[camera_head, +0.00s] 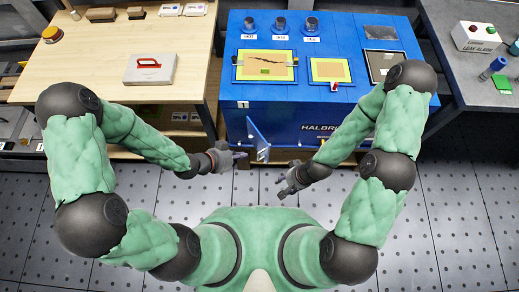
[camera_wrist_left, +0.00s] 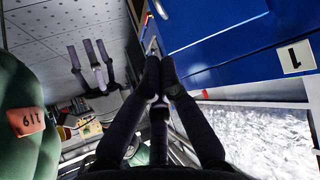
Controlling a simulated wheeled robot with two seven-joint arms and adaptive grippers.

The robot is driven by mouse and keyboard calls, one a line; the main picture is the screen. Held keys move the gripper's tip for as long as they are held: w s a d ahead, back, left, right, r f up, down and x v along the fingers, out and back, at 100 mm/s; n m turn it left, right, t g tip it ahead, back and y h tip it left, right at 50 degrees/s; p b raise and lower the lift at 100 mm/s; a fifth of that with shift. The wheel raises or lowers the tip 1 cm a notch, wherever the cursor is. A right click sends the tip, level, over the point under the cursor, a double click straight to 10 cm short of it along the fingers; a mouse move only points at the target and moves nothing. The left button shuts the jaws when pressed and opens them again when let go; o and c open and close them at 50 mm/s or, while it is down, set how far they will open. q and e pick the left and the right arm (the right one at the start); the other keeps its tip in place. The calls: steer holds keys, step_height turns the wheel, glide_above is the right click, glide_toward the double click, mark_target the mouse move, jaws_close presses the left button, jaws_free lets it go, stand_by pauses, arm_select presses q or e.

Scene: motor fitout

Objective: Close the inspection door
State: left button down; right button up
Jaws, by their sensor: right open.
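The inspection door (camera_head: 258,143) is a small blue panel on the front of the blue machine (camera_head: 290,122). It stands open, swung out toward me. My left gripper (camera_head: 242,156) is just left of the door. In the left wrist view its dark fingers (camera_wrist_left: 159,68) come together at the tips, with nothing visible between them. Whether they touch the door is unclear. My right gripper (camera_head: 281,187) is open and empty, below and right of the door. It also shows in the left wrist view (camera_wrist_left: 91,65), with its fingers spread.
A wooden bench (camera_head: 100,62) at left bears a white case with a red handle (camera_head: 150,69). A grey bench (camera_head: 462,60) at right holds a leak alarm box (camera_head: 476,37). The machine's top carries framed panels and several knobs. The floor before the machine is clear.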

mark_target(266, 147)
arm_select(q)
steer(key=shift+w+d+f+b, duration=0.55)
steer(key=shift+w+d, duration=0.2)
steer(key=shift+d, duration=0.35)
steer(key=shift+w+d+f+b, duration=0.4)
steer(key=shift+w+d+f, duration=0.35)
steer(key=shift+d, duration=0.4)
steer(key=shift+w+d+f+b, duration=0.55)
steer(key=shift+w+d, duration=0.25)
steer(key=shift+d, duration=0.3)
